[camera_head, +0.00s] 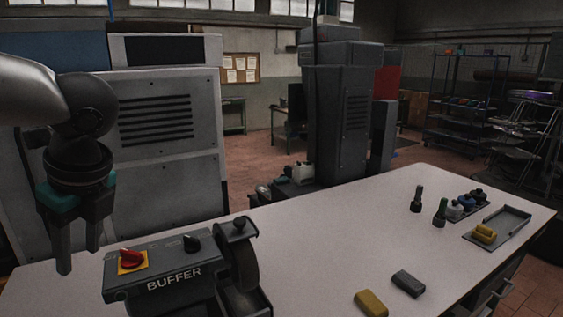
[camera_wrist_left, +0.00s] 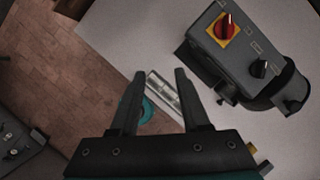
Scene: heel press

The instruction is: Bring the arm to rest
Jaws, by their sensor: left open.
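My left arm comes in from the left in the head view, and its gripper (camera_head: 79,256) points down beside the buffer machine, to its left and apart from it. The two fingers stand apart with nothing between them. In the left wrist view the gripper (camera_wrist_left: 160,72) is also open and empty, above the table's edge. The buffer (camera_head: 180,276) is a dark grey box with a red knob on a yellow plate, a black knob and a wheel at its right. It also shows in the left wrist view (camera_wrist_left: 228,62). My right gripper is not in view.
Large grey cabinets (camera_head: 165,150) stand behind. The table's middle is clear.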

